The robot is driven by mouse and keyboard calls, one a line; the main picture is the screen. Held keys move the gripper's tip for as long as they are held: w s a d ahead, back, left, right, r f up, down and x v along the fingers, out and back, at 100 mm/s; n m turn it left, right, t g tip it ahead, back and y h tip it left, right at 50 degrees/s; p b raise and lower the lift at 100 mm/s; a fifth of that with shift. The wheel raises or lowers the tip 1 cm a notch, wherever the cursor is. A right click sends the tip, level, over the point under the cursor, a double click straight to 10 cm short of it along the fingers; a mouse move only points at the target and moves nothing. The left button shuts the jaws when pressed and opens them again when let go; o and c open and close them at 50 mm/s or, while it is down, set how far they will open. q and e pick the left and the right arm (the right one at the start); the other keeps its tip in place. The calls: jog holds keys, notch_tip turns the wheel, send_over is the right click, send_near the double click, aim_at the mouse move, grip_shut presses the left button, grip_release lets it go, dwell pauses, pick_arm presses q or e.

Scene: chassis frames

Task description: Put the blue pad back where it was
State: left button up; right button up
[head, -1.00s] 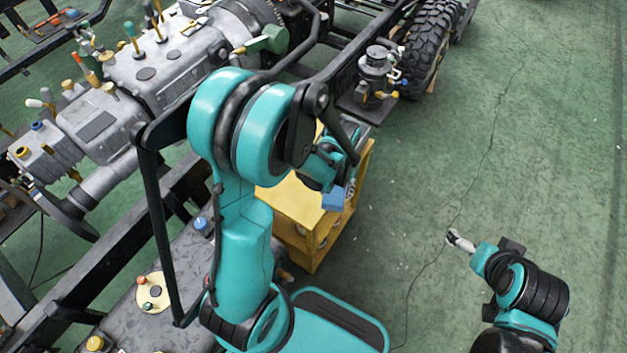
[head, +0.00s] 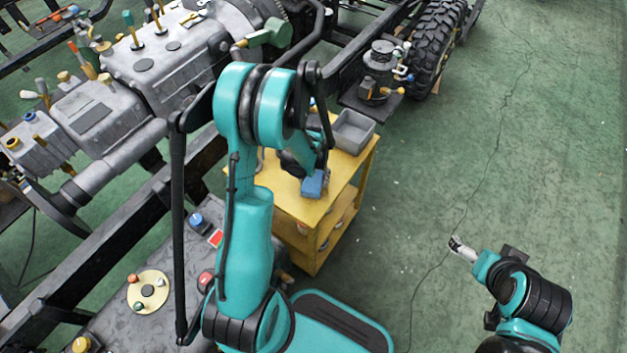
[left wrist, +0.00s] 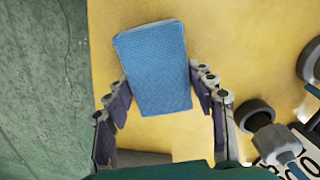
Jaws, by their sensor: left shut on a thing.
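The blue pad (head: 313,184) is held over the yellow cart top (head: 290,205). My left gripper (left wrist: 160,90) is shut on it, with one finger along each long side in the left wrist view, where the pad (left wrist: 155,65) shows slightly tilted. I cannot tell whether the pad touches the cart top. In the head view my own arm partly hides the left gripper. My right gripper (head: 462,247) is over the green floor, away from the cart; its jaws are too small to read.
A grey open bin (head: 353,130) stands at the cart's far right corner. The left wrist view shows a dark round part (left wrist: 254,115) and a printed white label (left wrist: 292,150) right of the pad. A chassis with a gearbox (head: 165,70) fills the left; green floor lies right.

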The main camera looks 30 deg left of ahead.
pick_arm(q)
jog(key=shift+f, duration=0.15)
jog(key=o, duration=1)
